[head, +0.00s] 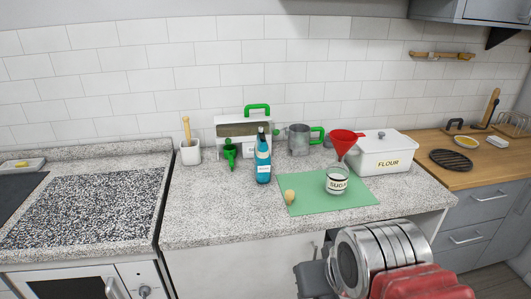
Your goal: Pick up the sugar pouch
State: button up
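The sugar pouch (337,181) shows as a small, squat white container with a dark-bordered label reading "SUGAR". It stands upright on the right part of a green mat (300,205) on the speckled counter. A red funnel (343,141) appears just behind and above it, and I cannot tell whether they touch. Parts of my own arm, metallic and red, fill the bottom right, in front of the counter edge. No fingertips of my gripper can be made out.
A small tan round object (290,196) lies on the mat's left part. A blue bottle (263,160), a grey jug with a green handle (299,139) and a white flour bin (384,153) stand close around. The counter's front left is clear.

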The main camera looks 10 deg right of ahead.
aim_at(261, 154)
jog(key=u, duration=0.05)
jog(key=i, duration=0.95)
